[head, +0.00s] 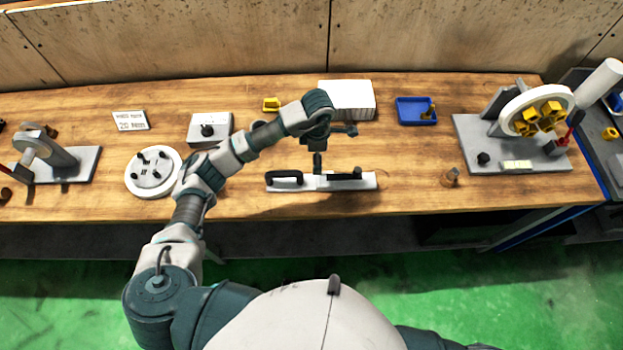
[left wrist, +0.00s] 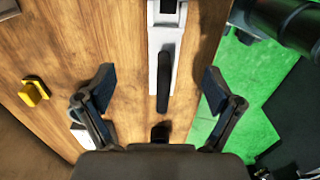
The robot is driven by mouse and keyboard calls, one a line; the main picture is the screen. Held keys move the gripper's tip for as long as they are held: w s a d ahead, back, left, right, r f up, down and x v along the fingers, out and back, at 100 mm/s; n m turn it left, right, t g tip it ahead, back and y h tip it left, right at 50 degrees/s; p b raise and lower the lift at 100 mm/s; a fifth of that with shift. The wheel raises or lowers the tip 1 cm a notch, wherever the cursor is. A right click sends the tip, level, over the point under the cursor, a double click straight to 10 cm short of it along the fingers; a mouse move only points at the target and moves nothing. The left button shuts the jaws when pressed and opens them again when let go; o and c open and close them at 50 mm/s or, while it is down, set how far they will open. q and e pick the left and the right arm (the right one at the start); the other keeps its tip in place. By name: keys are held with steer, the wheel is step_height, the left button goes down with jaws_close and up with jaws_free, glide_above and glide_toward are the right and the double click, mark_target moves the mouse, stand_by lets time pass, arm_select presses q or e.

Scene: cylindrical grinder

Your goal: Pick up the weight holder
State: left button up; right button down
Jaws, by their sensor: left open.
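A long white bar (head: 326,186) with black handles on top lies near the front edge of the bench in the head view. It looks like the weight holder, but no label confirms this. In the left wrist view the bar (left wrist: 176,50) runs down from the top, and one black handle (left wrist: 163,82) shows between my fingers. My left gripper (head: 327,134) is over the bar with its fingers spread. It also shows in the left wrist view (left wrist: 158,80), open and empty, with a finger on either side of the handle. My right gripper is out of view.
A round white plate (head: 141,181) with black knobs and a grey box (head: 197,132) lie to the left. A white box (head: 346,98), yellow block (head: 271,104) and blue tray (head: 411,118) are behind. A small brown cylinder (head: 450,178) and a wheel machine (head: 480,145) stand to the right.

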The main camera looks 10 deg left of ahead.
arm_select(q)
glide_above(318, 179)
steer(key=f, duration=0.7)
steer(key=shift+w+a+f+p, duration=0.15)
steer(key=shift+w+a+p, duration=0.1)
steer(key=shift+a+p, duration=0.1)
steer(key=f, duration=0.3)
steer(key=f+p, duration=0.1)
steer(key=shift+s+d+f, duration=0.15)
steer(key=shift+s+d, duration=0.1)
steer(key=shift+s, duration=0.05)
steer(key=shift+f, duration=0.4)
steer(key=shift+d+f, duration=0.1)
steer(key=shift+f, duration=0.05)
steer(key=c, duration=1.5)
jaws_close()
steer(key=shift+w+r, duration=0.1)
steer(key=shift+r, duration=0.1)
